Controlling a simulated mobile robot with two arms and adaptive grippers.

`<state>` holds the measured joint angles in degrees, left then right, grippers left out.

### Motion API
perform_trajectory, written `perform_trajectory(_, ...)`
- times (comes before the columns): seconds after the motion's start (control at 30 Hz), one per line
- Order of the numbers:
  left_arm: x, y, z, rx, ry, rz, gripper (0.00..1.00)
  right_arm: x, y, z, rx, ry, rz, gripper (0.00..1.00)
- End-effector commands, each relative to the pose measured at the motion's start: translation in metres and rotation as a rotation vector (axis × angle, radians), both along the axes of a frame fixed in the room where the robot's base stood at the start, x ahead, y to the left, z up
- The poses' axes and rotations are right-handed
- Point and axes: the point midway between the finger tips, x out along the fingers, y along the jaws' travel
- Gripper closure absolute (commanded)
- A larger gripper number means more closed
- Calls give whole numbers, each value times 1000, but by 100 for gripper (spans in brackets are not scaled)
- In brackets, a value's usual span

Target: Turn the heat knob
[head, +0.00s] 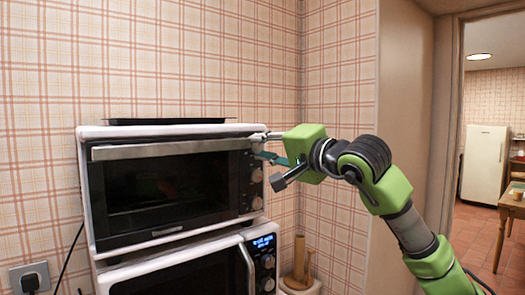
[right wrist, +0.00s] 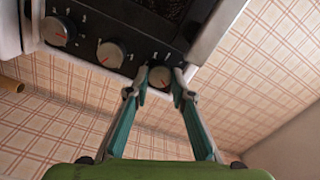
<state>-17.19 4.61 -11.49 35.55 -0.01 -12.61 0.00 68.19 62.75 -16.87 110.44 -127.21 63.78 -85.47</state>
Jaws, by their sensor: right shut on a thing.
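A toaster oven (head: 165,190) with a dark glass door stands against the plaid wall. Its black control panel on the right carries a column of round knobs. My right gripper (head: 261,147) reaches in from the right at the top of this panel. In the right wrist view, its two fingers (right wrist: 160,84) are shut on the end knob (right wrist: 160,76), one on each side. The middle knob (right wrist: 110,54) and the far knob (right wrist: 57,30) are free of the fingers. The labels are too small to read. In the head view, the fingers hide the top knob. My left gripper is not in view.
A microwave (head: 190,275) with a lit blue display stands under the oven. A dark tray (head: 165,121) lies on the oven's top. A wooden utensil holder (head: 299,262) stands right of the microwave. A doorway opens at the far right.

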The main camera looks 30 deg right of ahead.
Motion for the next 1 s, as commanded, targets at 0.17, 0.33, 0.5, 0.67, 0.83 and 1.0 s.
perform_trajectory(0.17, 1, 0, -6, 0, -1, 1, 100, 0, 0, -1, 170, 11, 1, 100)
perform_trajectory(0.33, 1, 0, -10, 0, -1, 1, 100, 0, 0, -2, 329, 25, 0, 100)
perform_trajectory(0.5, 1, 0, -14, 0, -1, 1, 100, 0, 0, -2, 490, 37, 1, 100)
perform_trajectory(0.67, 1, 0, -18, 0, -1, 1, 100, 0, 0, -3, 642, 50, 0, 100)
perform_trajectory(0.83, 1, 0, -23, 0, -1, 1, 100, 0, 0, -3, 804, 61, 0, 100)
perform_trajectory(1.0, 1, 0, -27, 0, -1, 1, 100, 0, 0, -3, 964, 74, 1, 100)
